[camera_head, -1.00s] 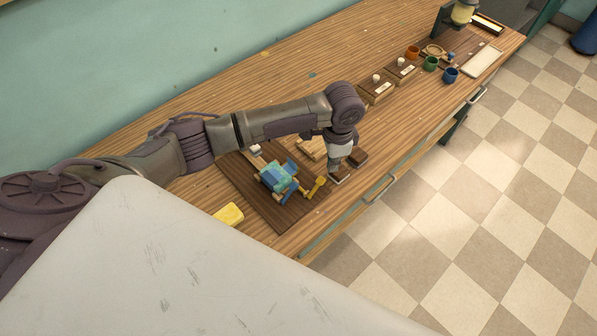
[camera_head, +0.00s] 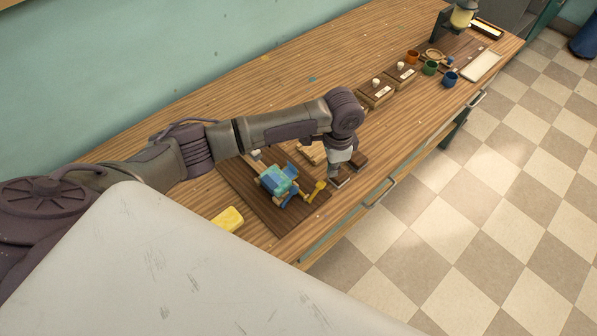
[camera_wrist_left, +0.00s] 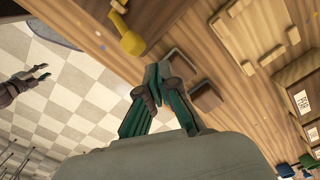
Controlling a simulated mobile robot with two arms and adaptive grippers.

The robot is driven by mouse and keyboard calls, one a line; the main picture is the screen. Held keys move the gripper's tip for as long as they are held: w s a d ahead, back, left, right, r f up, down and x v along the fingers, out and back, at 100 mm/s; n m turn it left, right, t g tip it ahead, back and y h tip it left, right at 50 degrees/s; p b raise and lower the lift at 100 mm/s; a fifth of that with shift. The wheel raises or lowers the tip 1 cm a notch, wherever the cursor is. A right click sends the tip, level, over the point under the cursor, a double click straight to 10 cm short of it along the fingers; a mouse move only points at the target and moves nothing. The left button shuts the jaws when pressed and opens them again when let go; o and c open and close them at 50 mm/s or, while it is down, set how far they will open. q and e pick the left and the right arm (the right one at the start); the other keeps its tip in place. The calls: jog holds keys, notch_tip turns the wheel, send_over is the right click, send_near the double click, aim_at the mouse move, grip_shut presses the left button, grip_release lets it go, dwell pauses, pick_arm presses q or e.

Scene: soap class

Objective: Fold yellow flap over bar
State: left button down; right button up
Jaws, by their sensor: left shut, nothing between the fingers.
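The wrapped bar (camera_head: 272,184), in teal and blue paper with blue flaps sticking out, lies on a dark brown board. The yellow flap (camera_head: 318,188) sticks out at its right and has a rounded end. The yellow flap (camera_wrist_left: 131,42) also shows at the top of the left wrist view. My left gripper (camera_head: 333,178) points down just right of the yellow flap, apart from it. In the left wrist view its green fingers (camera_wrist_left: 157,75) are shut and empty. My right gripper (camera_wrist_left: 42,72) shows small over the floor, too small to judge.
Two small brown blocks (camera_head: 359,161) (camera_wrist_left: 205,97) lie close to the left gripper, by the table's front edge. A yellow block (camera_head: 228,218) lies left of the board (camera_head: 270,220). Coloured cups (camera_head: 450,76) and small boxes stand farther right. The table's back is clear.

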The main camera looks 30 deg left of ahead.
pick_arm(q)
jog(key=shift+f, duration=0.1)
dwell(0.4)
jog(key=shift+f+b, duration=0.4)
jog(key=shift+f, duration=1.25)
jog(key=shift+s, duration=0.1)
jog(key=shift+s+a+p, duration=0.2)
jog(key=shift+s+p, duration=0.2)
jog(key=shift+p, duration=0.2)
jog(key=shift+s+a+r+p, duration=0.2)
jog(key=shift+s+r+p, duration=0.3)
jog(key=shift+p, duration=0.6)
jog(key=shift+s, duration=0.15)
